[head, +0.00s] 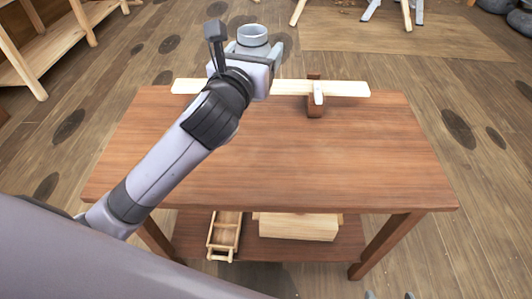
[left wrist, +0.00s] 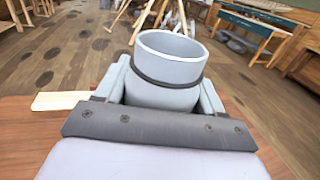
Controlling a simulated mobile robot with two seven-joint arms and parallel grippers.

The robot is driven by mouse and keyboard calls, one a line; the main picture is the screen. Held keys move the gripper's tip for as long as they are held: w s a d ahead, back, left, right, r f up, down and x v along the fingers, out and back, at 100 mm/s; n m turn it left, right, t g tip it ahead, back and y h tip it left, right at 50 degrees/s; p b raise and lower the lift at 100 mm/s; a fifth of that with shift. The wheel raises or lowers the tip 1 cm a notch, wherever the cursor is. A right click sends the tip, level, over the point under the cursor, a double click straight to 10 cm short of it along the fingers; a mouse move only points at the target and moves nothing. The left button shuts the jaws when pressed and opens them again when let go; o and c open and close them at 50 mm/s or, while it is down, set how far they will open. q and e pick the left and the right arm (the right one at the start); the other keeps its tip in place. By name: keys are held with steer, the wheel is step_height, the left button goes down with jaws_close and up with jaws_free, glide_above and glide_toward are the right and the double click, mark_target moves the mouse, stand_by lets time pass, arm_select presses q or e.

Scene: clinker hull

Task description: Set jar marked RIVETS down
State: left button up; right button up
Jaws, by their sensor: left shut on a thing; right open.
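The jar (head: 252,37) is a pale grey-blue, open-topped cylinder; no RIVETS marking is visible. In the left wrist view the jar (left wrist: 170,68) stands upright between the fingers, with a dark band below its rim. My left gripper (head: 254,50) is shut on it, at the far edge of the wooden table (head: 270,150). I cannot tell whether the jar's base touches anything. My right gripper (head: 390,296) only just shows at the bottom edge of the head view, open and away from the table.
A pale plank (head: 345,89) lies along the table's far edge, with a clamp-like piece (head: 318,95) on it. The rest of the tabletop is bare. A wooden tray (head: 224,235) and a pale box (head: 298,227) sit on the lower shelf. Shelving (head: 60,45) stands at far left.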

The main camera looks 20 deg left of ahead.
arm_select(q)
steer(key=shift+f+b, duration=3.4)
steer(key=shift+f, duration=6.3)
arm_select(e)
steer(key=shift+w+a+f, duration=0.1)
steer(key=shift+a+f, duration=0.05)
steer(key=shift+f, duration=0.7)
steer(key=shift+w+a+f, duration=0.1)
steer(key=shift+w+f, duration=0.05)
steer(key=shift+f, duration=0.75)
steer(key=shift+w+a+f, duration=0.1)
steer(key=shift+a+f, duration=0.05)
steer(key=shift+f, duration=0.7)
arm_select(q)
steer(key=shift+f, duration=0.15)
steer(key=o, duration=1.1)
